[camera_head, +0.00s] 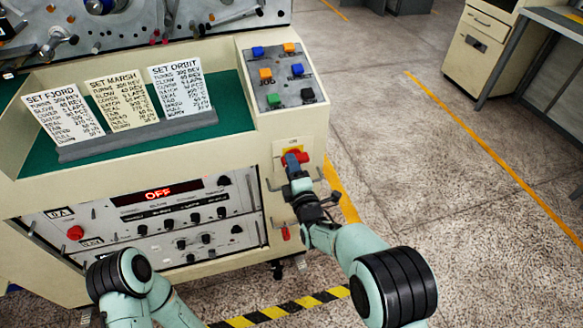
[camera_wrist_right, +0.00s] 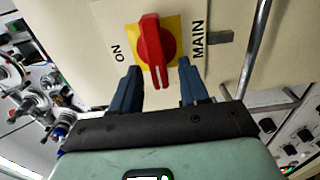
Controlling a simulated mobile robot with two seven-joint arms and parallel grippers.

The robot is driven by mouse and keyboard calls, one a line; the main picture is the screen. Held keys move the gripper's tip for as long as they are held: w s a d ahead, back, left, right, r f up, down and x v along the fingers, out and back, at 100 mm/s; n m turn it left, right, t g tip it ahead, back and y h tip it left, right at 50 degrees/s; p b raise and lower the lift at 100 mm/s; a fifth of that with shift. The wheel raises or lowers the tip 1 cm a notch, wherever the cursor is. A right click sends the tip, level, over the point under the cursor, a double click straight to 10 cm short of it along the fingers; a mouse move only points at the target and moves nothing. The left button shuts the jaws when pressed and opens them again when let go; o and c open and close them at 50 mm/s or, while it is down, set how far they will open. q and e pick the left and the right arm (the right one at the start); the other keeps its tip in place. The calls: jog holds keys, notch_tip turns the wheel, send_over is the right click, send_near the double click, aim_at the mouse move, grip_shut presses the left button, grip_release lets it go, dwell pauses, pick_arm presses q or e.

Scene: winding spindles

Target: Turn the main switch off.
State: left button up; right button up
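The main switch is a red rotary knob (camera_wrist_right: 152,45) on a yellow plate (camera_wrist_right: 173,30), on the cabinet's cream front panel; "ON" and "MAIN" are printed beside it. The knob's ridge with a white mark points toward my right gripper in the right wrist view. In the head view the knob (camera_head: 303,158) is partly hidden by my right gripper (camera_head: 293,157). In the right wrist view my right gripper (camera_wrist_right: 160,65) is open, with one finger on each side of the knob's near end; contact is not clear. My left gripper is out of view; only my left arm shows.
The cabinet's red display (camera_head: 160,194) reads OFF. Three cards stand in a grey holder (camera_head: 138,134) on the green top. A button panel (camera_head: 283,75) is above the switch. The floor to the right is open.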

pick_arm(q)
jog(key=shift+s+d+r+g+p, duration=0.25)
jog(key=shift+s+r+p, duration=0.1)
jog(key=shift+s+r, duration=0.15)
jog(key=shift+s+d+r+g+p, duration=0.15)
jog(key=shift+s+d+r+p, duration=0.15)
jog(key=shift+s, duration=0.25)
pick_arm(e)
jog(key=v, duration=1.3)
jog(key=shift+s, duration=0.2)
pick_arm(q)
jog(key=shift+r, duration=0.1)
pick_arm(e)
jog(key=shift+d, duration=0.1)
